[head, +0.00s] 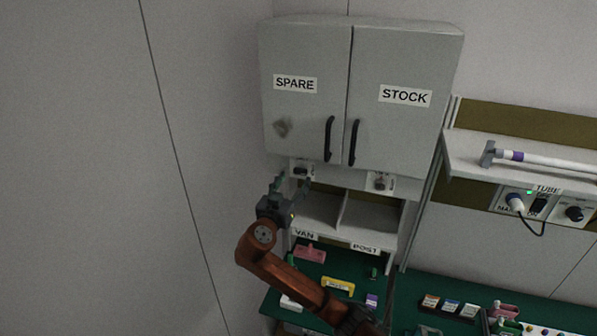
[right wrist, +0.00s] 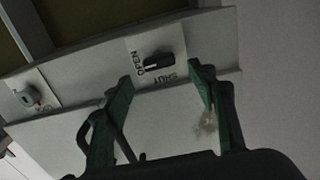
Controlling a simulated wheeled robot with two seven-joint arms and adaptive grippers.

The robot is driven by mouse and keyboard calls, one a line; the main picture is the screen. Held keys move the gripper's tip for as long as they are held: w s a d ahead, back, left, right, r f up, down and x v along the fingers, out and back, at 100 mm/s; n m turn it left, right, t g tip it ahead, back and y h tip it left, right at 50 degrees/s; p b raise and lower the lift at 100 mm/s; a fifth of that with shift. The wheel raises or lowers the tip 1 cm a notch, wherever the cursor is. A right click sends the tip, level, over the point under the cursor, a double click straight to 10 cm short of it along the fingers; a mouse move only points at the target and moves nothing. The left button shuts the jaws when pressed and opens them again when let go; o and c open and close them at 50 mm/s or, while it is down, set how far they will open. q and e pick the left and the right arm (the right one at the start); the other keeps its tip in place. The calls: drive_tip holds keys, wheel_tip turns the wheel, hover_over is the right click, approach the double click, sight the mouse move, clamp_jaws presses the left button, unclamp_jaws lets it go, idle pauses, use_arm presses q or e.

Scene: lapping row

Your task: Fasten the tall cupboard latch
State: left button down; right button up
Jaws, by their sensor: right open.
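The grey wall cupboard (head: 305,55) has two doors, labelled SPARE and STOCK, which look closed. A small dark latch knob (head: 302,170) on a pale plate sits under the SPARE door. In the right wrist view the latch knob (right wrist: 160,62) lies between the words OPEN and SHUT, its long side slanting towards OPEN. A second latch (head: 380,182) sits under the STOCK door. My right gripper (head: 291,184) is open and empty just below the SPARE latch. In the right wrist view its green fingertips (right wrist: 162,78) stand apart either side of the knob, apparently not touching it. My left gripper is out of view.
Two black door handles (head: 329,139) hang above the latches. Open shelves labelled VAN and POST (head: 365,248) lie below, over a green bench. A shelf with a hammer-like tool (head: 530,160) and a TUBE panel are at right. The wall at left is clear.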

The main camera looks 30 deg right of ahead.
sight(299, 172)
drive_tip(key=p+x, duration=0.1)
drive_tip(key=x, duration=0.3)
drive_tip(key=shift+d+r, duration=0.1)
drive_tip(key=shift+w+d+p, duration=0.35)
drive_tip(key=shift+w, duration=0.05)
drive_tip(key=shift+c, duration=0.6)
drive_tip(key=c, duration=1)
drive_tip(key=shift+c, duration=0.2)
